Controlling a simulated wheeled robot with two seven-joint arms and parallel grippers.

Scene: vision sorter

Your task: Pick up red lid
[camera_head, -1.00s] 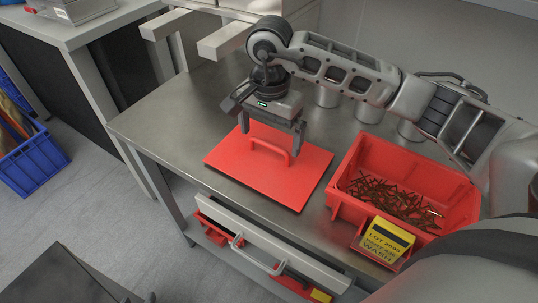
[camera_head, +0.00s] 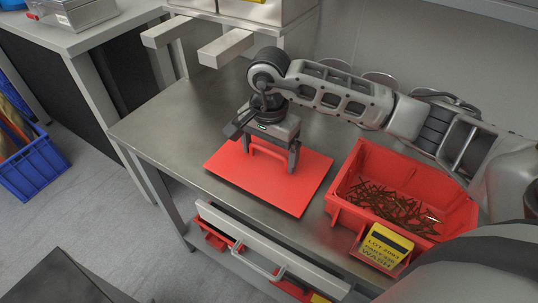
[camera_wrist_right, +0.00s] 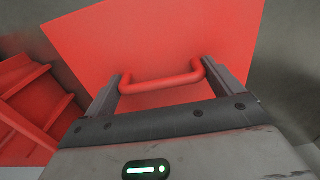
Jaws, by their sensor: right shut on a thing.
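The red lid (camera_head: 300,187) is a flat square plate with a raised bar handle (camera_head: 266,147). It appears to lie flat on the steel table, left of the red bin. My right gripper (camera_head: 270,154) points down over the lid, with its fingers at the two ends of the handle. The right wrist view shows the lid (camera_wrist_right: 165,40) too, with the fingers gripping the handle (camera_wrist_right: 160,84) lengthwise from both ends. My left gripper is not in view.
A red bin (camera_head: 343,188) with many brown metal pieces stands to the right on the steel table (camera_head: 160,118). A yellow label card (camera_head: 385,247) is on its front. A drawer (camera_head: 262,243) stands partly open below the front edge. Grey bars (camera_head: 226,48) project at the back.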

